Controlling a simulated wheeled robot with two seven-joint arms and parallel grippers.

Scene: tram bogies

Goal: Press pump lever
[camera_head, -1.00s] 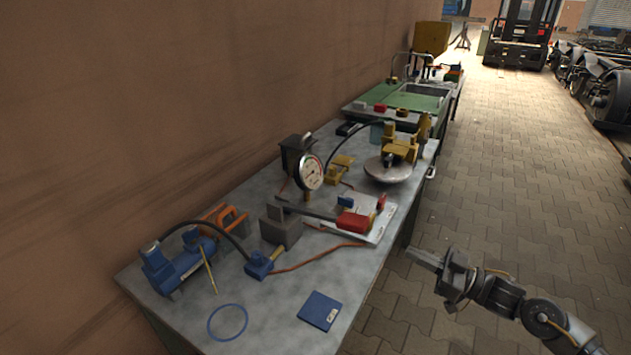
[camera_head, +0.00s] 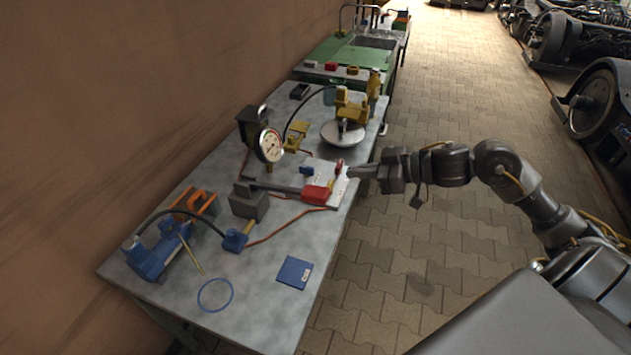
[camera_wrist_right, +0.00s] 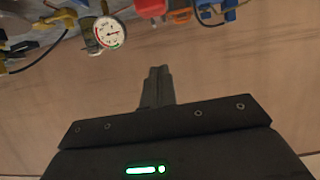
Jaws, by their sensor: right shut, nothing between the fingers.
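The pump stands on the grey workbench (camera_head: 250,305). My left gripper is out of view.
A blue pump (camera_head: 158,252) with a black hose, a blue ring (camera_head: 215,294) and a blue booklet (camera_head: 295,272) lie at the near end. A yellow device on a grey disc (camera_head: 343,133) stands farther back.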

